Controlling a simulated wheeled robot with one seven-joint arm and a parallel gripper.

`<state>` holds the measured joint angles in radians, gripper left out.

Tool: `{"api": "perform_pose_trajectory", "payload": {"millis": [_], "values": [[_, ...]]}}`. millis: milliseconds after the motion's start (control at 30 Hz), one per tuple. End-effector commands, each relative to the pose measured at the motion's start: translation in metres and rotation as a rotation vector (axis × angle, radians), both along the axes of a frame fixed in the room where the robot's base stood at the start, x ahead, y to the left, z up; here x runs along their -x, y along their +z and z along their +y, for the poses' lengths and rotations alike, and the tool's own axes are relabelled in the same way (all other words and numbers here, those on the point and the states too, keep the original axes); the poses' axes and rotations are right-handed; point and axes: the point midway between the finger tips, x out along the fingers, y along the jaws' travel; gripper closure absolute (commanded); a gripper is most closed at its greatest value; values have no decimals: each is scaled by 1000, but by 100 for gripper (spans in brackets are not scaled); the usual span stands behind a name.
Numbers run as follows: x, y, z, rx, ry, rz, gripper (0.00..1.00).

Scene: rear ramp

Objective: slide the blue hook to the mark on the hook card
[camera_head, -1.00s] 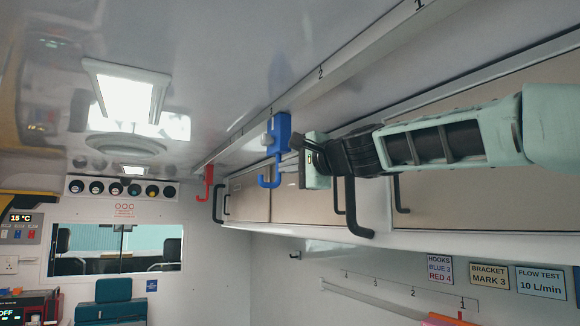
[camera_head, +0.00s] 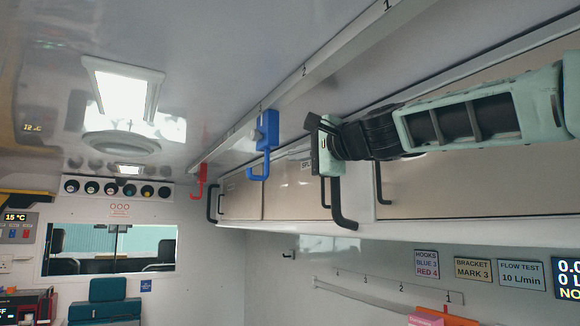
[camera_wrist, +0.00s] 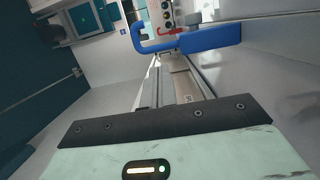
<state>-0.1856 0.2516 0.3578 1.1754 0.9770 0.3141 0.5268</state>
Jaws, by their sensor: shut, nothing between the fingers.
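The blue hook (camera_head: 267,135) hangs upright from the pale numbered ceiling rail (camera_head: 335,52), its J-shaped end down. It is beyond the legible 2 mark; the small mark beside its top is too small to read surely. My gripper (camera_head: 313,124) is shut and empty, to the right of the hook with a visible gap between them. In the wrist view the blue hook (camera_wrist: 210,38) is ahead of the gripper body, apart from it. The hook card (camera_head: 427,264) on the right wall reads blue 3, red 4.
A red hook (camera_head: 199,181) hangs farther along the same rail. Overhead cabinets (camera_head: 290,190) with dark handles (camera_head: 341,208) run along the right, below and behind my gripper. Bracket and flow test cards (camera_head: 472,269) are on the wall. The space left of the rail is clear.

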Motion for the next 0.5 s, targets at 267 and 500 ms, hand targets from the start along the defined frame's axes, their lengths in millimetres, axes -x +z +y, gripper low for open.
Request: {"api": "perform_pose_trajectory", "payload": {"millis": [267,500], "values": [[32,-5,-33,-1,-1,-1,100],[44,-1,-44,-1,1,1,100]]}}
